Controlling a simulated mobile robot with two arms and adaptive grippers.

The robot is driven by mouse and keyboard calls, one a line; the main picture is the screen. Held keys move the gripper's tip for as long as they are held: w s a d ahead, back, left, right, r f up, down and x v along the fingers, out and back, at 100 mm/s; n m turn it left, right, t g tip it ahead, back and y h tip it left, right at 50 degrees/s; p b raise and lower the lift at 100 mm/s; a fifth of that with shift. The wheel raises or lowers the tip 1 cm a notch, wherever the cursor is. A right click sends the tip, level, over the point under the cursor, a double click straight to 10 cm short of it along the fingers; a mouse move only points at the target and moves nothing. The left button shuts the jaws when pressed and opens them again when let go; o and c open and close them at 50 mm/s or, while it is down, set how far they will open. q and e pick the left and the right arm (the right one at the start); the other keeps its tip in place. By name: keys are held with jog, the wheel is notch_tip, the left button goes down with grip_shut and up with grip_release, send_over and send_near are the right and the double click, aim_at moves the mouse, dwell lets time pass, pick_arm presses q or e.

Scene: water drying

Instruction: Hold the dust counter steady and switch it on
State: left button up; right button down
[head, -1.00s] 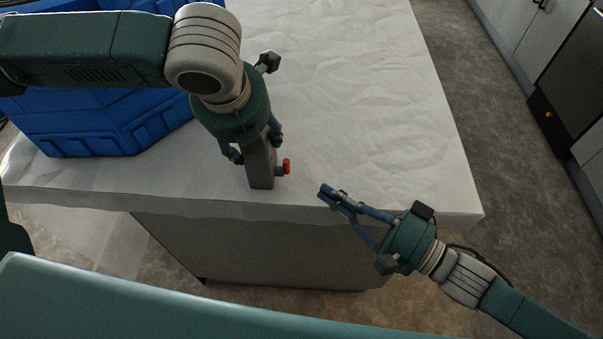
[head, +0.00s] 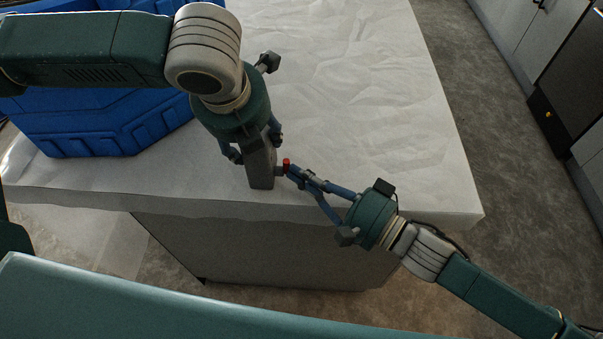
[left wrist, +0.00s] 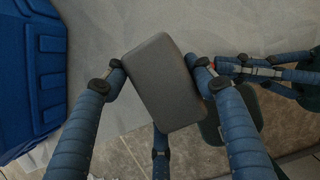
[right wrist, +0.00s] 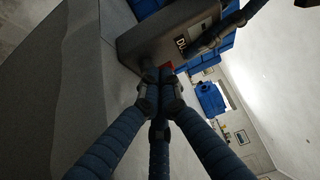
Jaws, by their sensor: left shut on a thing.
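The dust counter (head: 261,168) is a grey box standing near the front edge of the white-covered table, with a red button (head: 286,161) on its right side. My left gripper (head: 255,150) is shut on the counter from above, one finger on each side; the left wrist view shows the grey top (left wrist: 165,85) between its fingers. My right gripper (head: 292,171) is shut and empty, its tips at the button. In the right wrist view the fingertips (right wrist: 160,76) hide most of the red button (right wrist: 168,66); I cannot tell whether it is pressed in.
The white-covered table (head: 360,90) is clear to the right and behind the counter. A large blue crate (head: 85,125) stands on the table at the left. Grey cabinets (head: 510,35) stand beyond the floor at the right.

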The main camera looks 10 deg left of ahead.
jog(key=shift+w+r+m+g+h, duration=0.15)
jog(key=shift+m+g+h, duration=0.1)
jog(key=shift+m, duration=0.25)
jog(key=shift+w+r+m+g+h, duration=0.15)
jog(key=shift+m+h, duration=0.1)
jog(key=shift+m, duration=0.25)
jog(key=shift+w+r+m+g+h, duration=0.15)
jog(key=shift+m+g+h, duration=0.25)
jog(key=shift+m, duration=0.2)
jog(key=shift+w+a+m+g+h, duration=0.1)
jog(key=shift+w+m+g+h, duration=0.2)
jog(key=shift+m+g, duration=0.35)
jog(key=shift+w+m+g+h, duration=0.15)
jog(key=shift+m+g+h, duration=0.3)
jog(key=shift+m, duration=0.3)
jog(key=shift+w+r+m+g, duration=0.1)
jog(key=shift+w+m+g, duration=0.15)
jog(key=shift+m+g, duration=0.4)
dwell(1.0)
jog(key=shift+r, duration=0.75)
jog(key=s+v, duration=0.1)
jog(key=v, duration=1.3)
jog(key=shift+f, duration=0.3)
